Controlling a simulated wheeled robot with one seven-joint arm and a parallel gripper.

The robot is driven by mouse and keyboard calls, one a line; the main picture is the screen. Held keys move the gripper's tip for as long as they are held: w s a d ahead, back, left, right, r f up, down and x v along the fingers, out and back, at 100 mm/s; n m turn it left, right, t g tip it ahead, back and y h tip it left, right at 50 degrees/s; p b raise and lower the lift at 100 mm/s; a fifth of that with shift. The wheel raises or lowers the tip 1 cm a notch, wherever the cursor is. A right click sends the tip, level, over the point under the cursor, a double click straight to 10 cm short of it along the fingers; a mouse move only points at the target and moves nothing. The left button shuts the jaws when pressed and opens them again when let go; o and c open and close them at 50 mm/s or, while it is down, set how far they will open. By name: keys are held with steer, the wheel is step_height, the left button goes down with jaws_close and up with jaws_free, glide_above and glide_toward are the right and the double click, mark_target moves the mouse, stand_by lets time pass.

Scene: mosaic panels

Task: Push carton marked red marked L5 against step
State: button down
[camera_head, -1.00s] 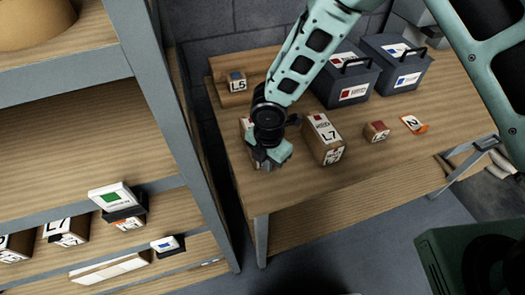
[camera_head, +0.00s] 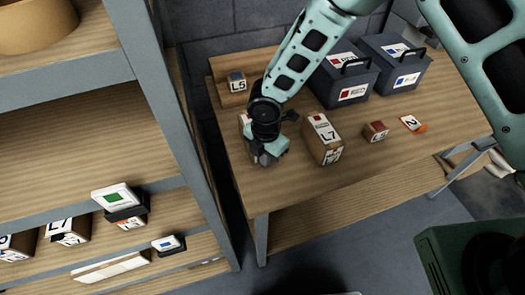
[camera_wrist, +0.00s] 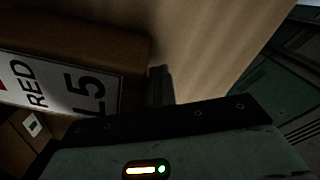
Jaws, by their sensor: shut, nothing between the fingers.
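The carton marked RED L5 (camera_wrist: 75,50) fills the upper left of the wrist view, with its white label facing the camera. In the head view the same carton (camera_head: 244,119) is mostly hidden behind my wrist, on the left of the table. My gripper (camera_head: 268,153) is shut and low over the table, at the carton's near side. The wrist view shows the gripper's dark front edge (camera_wrist: 170,117) close to the carton; I cannot tell whether they touch. The step (camera_head: 262,64) seems to be the raised wooden strip along the table's back edge.
Another L5 carton with a blue mark (camera_head: 237,82) sits at the back left. A red-marked L7 carton (camera_head: 323,138) stands just right of my gripper. Two dark toolboxes (camera_head: 345,80) stand behind. A small red-topped block (camera_head: 376,131) lies right. A shelf rack (camera_head: 150,90) borders the left.

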steer(key=shift+w+a, duration=0.15)
steer(key=shift+w, duration=0.5)
steer(key=shift+w, duration=0.1)
steer(key=shift+w+a+p, duration=0.15)
steer(key=shift+w+p, duration=0.15)
steer(key=shift+w, duration=0.1)
steer(key=shift+w+a, duration=0.1)
steer(key=shift+w, duration=0.25)
steer(key=shift+w, duration=0.1)
steer(key=shift+w+a, duration=0.25)
steer(key=shift+w, duration=0.45)
steer(key=shift+w+a, duration=0.2)
steer(key=shift+w, duration=0.45)
steer(key=shift+w, duration=0.2)
steer(key=shift+w+a, duration=0.2)
steer(key=shift+w, duration=0.4)
steer(key=shift+w+a, duration=0.15)
steer(key=shift+w, duration=0.45)
